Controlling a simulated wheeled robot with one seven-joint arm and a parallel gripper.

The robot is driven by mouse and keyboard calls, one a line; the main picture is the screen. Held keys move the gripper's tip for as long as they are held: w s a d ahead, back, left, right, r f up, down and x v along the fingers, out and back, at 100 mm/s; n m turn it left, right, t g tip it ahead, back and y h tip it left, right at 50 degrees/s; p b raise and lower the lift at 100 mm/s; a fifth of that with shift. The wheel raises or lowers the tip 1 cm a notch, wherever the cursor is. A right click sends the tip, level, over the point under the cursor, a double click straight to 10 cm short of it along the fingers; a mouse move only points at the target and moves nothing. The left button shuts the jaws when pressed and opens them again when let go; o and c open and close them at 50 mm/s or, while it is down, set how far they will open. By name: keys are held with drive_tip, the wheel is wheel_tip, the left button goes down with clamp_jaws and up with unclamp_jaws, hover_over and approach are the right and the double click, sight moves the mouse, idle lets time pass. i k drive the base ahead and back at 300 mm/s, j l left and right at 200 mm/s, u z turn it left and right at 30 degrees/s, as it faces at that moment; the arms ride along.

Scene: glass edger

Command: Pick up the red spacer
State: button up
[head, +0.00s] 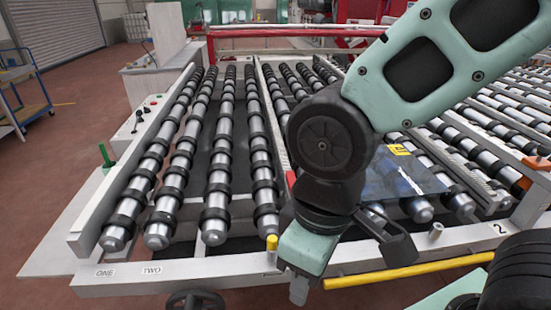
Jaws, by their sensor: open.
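A small patch of red (291,178) shows at the left edge of my arm, among the rollers in the middle of the conveyor. It may be the red spacer, but my arm hides most of it and I cannot tell its shape. My gripper (299,291) is open and points down at the front edge of the conveyor frame, nearer to me than the red patch and apart from it. It is seen from the side, and nothing shows between its fingers.
A yellow peg (271,242) stands on the front rail, just left of my gripper. A grey peg (436,231) stands further right. A dark glass sheet (402,178) lies on the rollers behind my arm. A yellow bar (420,270) runs along the front. A green peg (104,156) stands at left.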

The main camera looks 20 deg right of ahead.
sight(290, 177)
drive_tip(key=z, duration=0.2)
drive_tip(key=j+z, duration=0.95)
drive_tip(key=j, duration=0.15)
drive_tip(key=k+j+z, duration=0.2)
drive_tip(key=j+z, duration=0.25)
